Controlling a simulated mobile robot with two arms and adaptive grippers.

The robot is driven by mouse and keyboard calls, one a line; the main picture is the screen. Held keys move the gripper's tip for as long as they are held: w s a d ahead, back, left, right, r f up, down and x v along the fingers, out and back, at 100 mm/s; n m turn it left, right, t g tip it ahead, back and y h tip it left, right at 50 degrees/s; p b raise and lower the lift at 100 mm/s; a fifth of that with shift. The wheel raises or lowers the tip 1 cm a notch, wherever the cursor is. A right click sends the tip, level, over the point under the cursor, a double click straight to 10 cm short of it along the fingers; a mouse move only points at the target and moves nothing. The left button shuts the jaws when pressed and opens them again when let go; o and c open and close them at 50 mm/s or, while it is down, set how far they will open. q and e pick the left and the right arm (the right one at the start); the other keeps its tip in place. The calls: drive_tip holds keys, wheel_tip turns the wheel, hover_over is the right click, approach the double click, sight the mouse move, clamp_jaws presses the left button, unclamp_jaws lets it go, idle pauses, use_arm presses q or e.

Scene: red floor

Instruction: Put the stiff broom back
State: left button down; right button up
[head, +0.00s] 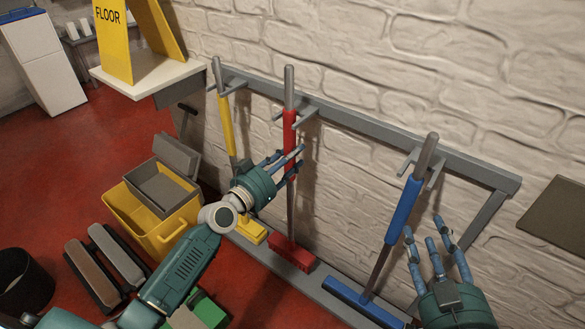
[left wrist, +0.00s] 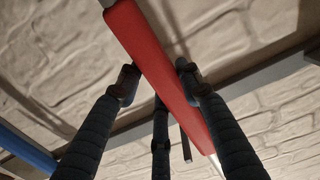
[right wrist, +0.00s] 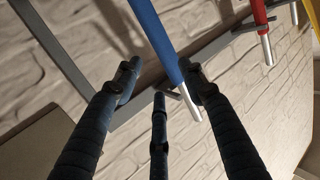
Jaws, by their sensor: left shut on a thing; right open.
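My left gripper (head: 287,163) is shut on the red broom (head: 290,130), at the red part of its grey handle. In the left wrist view the red handle (left wrist: 150,50) passes between my fingers. The broom stands nearly upright at the wall rack (head: 365,130), its handle top beside a prong pair; I cannot tell whether it is seated there. Its red head (head: 292,254) is down by the lower grey rail. My right gripper (head: 432,240) is open and empty, just right of the blue broom (head: 403,210). The blue handle also shows in the right wrist view (right wrist: 158,35), beyond my fingers.
A yellow broom (head: 227,125) hangs left of the red one. A yellow bucket (head: 150,215) with a grey wringer stands on the red floor at left, near two dark-edged blocks (head: 103,265) and a black bin (head: 22,280). A shelf (head: 150,75) holds a yellow floor sign.

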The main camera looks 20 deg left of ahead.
sight(289, 168)
use_arm(q)
drive_tip(key=shift+f+b, duration=0.75)
drive_tip(key=shift+f, duration=0.2)
drive_tip(key=shift+w+f+b, duration=0.2)
drive_tip(key=shift+f+b, duration=0.3)
drive_tip(key=shift+f, duration=0.2)
use_arm(e)
wheel_tip(289, 168, up, 14)
drive_tip(key=s+a+t+y, duration=0.1)
drive_tip(key=s+t+y, duration=0.1)
drive_tip(key=t, duration=0.4)
drive_tip(key=shift+t+y, duration=0.3)
drive_tip(key=shift+t, duration=0.1)
drive_tip(key=shift+s+a, duration=0.1)
use_arm(q)
drive_tip(key=c, duration=1.2)
unclamp_jaws()
drive_tip(key=shift+f, duration=0.2)
use_arm(e)
drive_tip(key=shift+s+r, duration=0.1)
